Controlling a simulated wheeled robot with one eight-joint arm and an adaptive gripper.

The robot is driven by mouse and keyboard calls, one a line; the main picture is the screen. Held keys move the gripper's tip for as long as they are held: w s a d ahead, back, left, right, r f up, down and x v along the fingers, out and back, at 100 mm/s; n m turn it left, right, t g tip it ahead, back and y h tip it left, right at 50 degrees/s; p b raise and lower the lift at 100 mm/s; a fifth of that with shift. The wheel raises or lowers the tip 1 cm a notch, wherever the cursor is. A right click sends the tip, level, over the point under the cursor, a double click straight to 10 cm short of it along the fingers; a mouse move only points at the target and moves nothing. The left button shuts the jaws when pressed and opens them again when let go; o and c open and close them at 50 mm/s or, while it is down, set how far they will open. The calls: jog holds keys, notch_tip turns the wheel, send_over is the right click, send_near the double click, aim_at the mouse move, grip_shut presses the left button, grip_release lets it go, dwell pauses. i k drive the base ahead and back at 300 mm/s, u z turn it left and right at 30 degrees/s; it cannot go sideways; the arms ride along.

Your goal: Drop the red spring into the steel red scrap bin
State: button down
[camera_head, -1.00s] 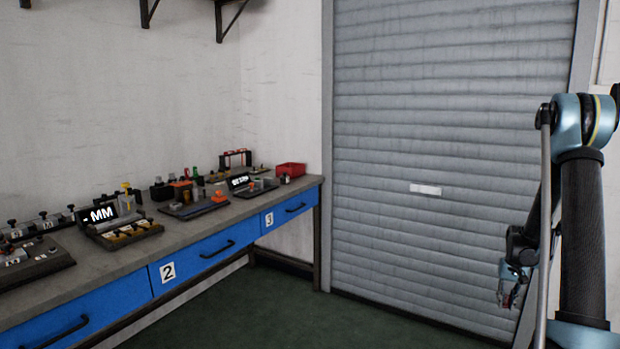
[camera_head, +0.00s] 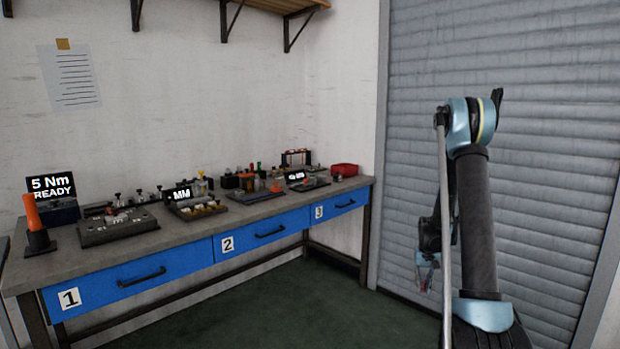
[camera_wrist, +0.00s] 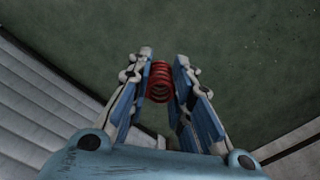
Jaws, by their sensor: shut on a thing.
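The red spring (camera_wrist: 160,82) is between the fingertips of my gripper (camera_wrist: 163,75) in the wrist view. The fingers are shut on it from both sides, and it hangs over the dark green floor. In the head view my gripper (camera_head: 425,272) is low in front of the shutter, away from the bench; the spring is too small to make out clearly there. A red bin (camera_head: 344,170) stands at the far right end of the workbench. Its inside cannot be seen from here.
The grey-topped workbench (camera_head: 258,208) with blue drawers runs along the wall, crowded with fixtures and small displays. An orange-topped tool (camera_head: 35,222) stands at its left end. A roller shutter (camera_head: 540,130) is behind my arm. The green floor (camera_head: 290,310) before the bench is clear.

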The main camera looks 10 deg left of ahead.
aim_at(344, 170)
jog(key=u, duration=0.25)
jog(key=i, duration=1.65)
jog(key=z, duration=0.05)
